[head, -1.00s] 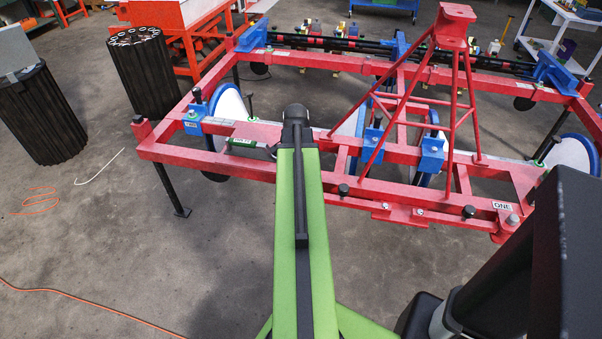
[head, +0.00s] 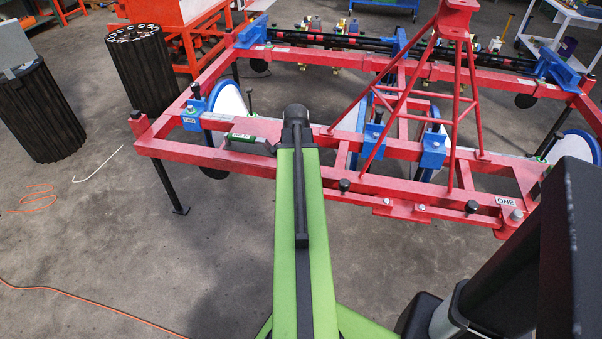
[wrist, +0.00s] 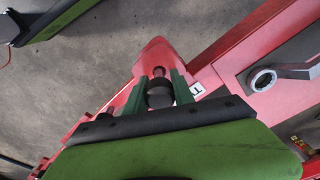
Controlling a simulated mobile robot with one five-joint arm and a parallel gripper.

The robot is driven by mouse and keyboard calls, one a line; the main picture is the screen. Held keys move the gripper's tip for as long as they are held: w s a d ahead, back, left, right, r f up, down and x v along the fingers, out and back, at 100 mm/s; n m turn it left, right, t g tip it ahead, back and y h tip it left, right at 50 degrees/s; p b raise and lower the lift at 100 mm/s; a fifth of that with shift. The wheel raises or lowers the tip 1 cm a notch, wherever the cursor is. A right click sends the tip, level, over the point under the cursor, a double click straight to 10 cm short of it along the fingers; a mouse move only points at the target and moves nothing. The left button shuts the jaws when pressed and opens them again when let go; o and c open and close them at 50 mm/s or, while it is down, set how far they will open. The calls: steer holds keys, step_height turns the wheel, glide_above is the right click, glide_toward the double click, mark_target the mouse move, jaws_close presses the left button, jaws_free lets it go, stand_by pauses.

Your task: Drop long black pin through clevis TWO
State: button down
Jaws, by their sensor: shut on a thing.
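In the wrist view my gripper (wrist: 160,92) has its two green fingers closed on either side of a round black pin head (wrist: 159,97). Just beyond it is the rounded red end of a clevis plate (wrist: 155,54). A white tag (wrist: 197,89) beside the right finger shows a partial "T". The pin's shaft is mostly hidden, so I cannot tell whether it is in the clevis hole. In the head view my arm hides the gripper.
A red tripod mast (head: 465,95) rises from the frame. The "ONE" tag (head: 506,202) is at the front right. Black ribbed bins (head: 40,120) stand at left.

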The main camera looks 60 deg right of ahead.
steer(key=shift+f+b, duration=0.4)
steer(key=shift+f, duration=0.15)
steer(key=c, duration=1)
jaws_free()
steer(key=shift+r, duration=0.15)
step_height(320, 180, up, 17)
steer(key=a+p, duration=0.1)
steer(key=p, duration=1.6)
steer(key=shift+w+a, duration=0.15)
steer(key=shift+a, duration=0.05)
